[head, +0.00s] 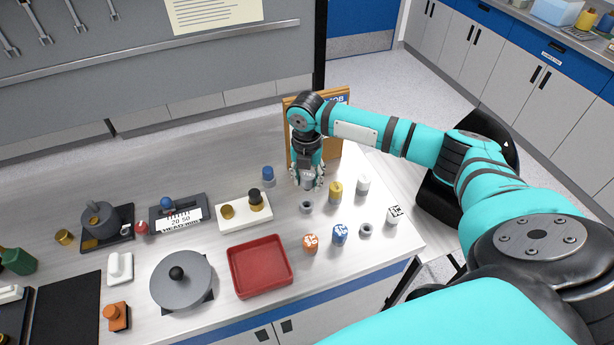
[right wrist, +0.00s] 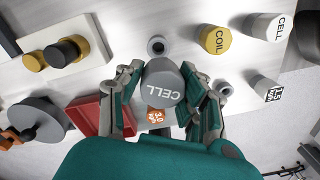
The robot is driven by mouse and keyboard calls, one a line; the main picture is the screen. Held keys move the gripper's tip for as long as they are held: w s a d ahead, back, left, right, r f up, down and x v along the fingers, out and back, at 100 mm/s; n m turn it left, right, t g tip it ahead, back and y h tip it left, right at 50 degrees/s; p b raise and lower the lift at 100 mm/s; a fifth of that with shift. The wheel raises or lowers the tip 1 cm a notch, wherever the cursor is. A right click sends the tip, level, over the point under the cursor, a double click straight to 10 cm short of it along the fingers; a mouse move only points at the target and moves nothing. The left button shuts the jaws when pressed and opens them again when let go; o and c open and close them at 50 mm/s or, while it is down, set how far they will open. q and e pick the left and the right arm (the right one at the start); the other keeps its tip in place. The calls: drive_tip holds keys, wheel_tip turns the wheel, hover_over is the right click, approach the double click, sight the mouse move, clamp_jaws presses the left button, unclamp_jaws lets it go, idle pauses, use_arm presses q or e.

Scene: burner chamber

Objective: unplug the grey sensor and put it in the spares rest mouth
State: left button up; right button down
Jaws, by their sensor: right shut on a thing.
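My right gripper (head: 308,184) is shut on a grey cylinder, the grey sensor, which reads CELL in the right wrist view (right wrist: 165,82). The fingers sit on either side of it, and it appears to be held above the table. One grey ring with a dark mouth (head: 306,206) stands just in front of the gripper and also shows in the right wrist view (right wrist: 157,46). A second grey ring (head: 366,229) stands nearer the table's right edge, also empty (right wrist: 222,88). I cannot tell which is the spares rest. My left gripper is not in view.
Near the rings stand a yellow COIL cylinder (head: 335,191), a white cylinder (head: 362,183), a tagged white one (head: 393,214), an orange one (head: 310,241) and a blue one (head: 339,234). A red tray (head: 259,266) lies to the left. A framed board (head: 332,140) stands behind the gripper.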

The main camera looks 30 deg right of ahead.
drive_tip(key=shift+w+a+r+p, duration=0.1)
drive_tip(key=shift+w+p, duration=0.25)
drive_tip(key=shift+p, duration=0.1)
wheel_tip(320, 180, down, 2)
drive_tip(key=shift+s+f+b, duration=0.1)
drive_tip(key=shift+f+b, duration=0.05)
drive_tip(key=shift+b, duration=0.45)
wheel_tip(320, 180, down, 2)
drive_tip(key=shift+f+b, duration=0.25)
drive_tip(key=shift+b, duration=0.4)
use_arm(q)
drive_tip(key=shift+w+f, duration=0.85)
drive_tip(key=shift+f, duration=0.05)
use_arm(e)
drive_tip(key=shift+f, duration=0.6)
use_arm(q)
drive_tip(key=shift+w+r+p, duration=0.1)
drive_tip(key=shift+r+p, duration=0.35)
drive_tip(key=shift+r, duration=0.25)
use_arm(e)
drive_tip(key=shift+g+h, duration=0.3)
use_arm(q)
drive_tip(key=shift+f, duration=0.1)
use_arm(e)
drive_tip(key=shift+f, duration=0.1)
use_arm(q)
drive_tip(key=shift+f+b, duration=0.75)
drive_tip(key=shift+b, duration=0.1)
use_arm(e)
drive_tip(key=shift+f, duration=1.5)
